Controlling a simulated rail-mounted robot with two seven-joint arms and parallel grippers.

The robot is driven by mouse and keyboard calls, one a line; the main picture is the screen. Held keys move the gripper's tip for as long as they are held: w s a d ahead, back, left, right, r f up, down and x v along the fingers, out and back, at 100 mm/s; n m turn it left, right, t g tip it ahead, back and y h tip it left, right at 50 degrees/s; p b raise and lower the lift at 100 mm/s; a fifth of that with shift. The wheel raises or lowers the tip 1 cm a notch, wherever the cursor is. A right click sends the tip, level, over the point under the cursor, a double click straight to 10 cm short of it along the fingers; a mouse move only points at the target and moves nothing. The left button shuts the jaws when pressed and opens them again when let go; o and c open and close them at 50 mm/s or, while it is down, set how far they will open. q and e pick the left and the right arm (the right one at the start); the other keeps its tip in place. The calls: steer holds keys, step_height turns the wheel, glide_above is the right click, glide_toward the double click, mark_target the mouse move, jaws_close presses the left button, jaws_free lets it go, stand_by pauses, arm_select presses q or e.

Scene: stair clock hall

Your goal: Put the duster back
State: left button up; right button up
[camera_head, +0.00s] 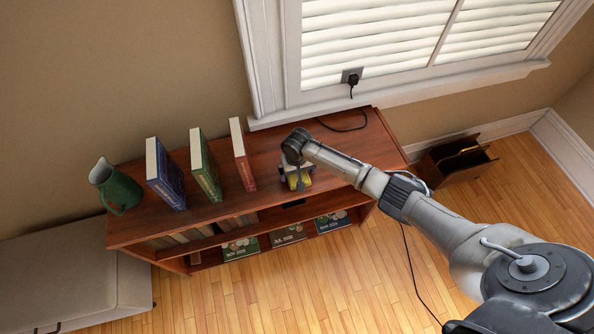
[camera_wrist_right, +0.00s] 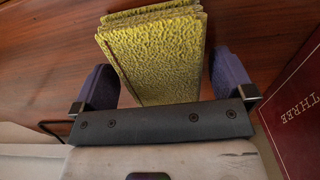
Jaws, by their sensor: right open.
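The duster, seemingly the yellow folded cloth (camera_head: 305,181), lies on top of the low reddish-brown bookcase (camera_head: 338,193). In the right wrist view the yellow duster (camera_wrist_right: 158,55) shows as a textured, layered block. My right gripper (camera_head: 298,182) reaches down over it from the right. In the wrist view its two purple-grey fingers (camera_wrist_right: 165,80) stand apart, one on each side of the duster's near end, with a gap visible at each side. The gripper hides part of the duster in the head view. My left gripper is out of view.
A red book (camera_head: 243,154), lettered THREE in the wrist view (camera_wrist_right: 298,118), stands beside the gripper. A green book (camera_head: 205,166), blue book (camera_head: 165,175) and green jug (camera_head: 118,188) stand further left. A cable (camera_head: 343,128) lies behind. An open wooden box (camera_head: 455,163) is on the floor.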

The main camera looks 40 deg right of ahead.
steer(key=shift+r+p, duration=1.5)
steer(key=shift+r, duration=4.65)
steer(key=s+a+f+n+t+y, duration=0.1)
steer(key=s+a+f+n, duration=0.15)
steer(key=s+a, duration=0.4)
steer(key=s+a+f+n, duration=0.25)
steer(key=s+a, duration=0.25)
steer(key=s, duration=0.3)
steer(key=s+r+n+t, duration=0.1)
steer(key=s+r, duration=0.1)
steer(key=s, duration=0.6)
steer(key=s+r+t, duration=0.1)
steer(key=s+r, duration=0.2)
steer(key=s, duration=0.6)
steer(key=shift+n+t+h, duration=0.3)
steer(key=shift+n+h, duration=0.1)
steer(key=shift+s, duration=0.1)
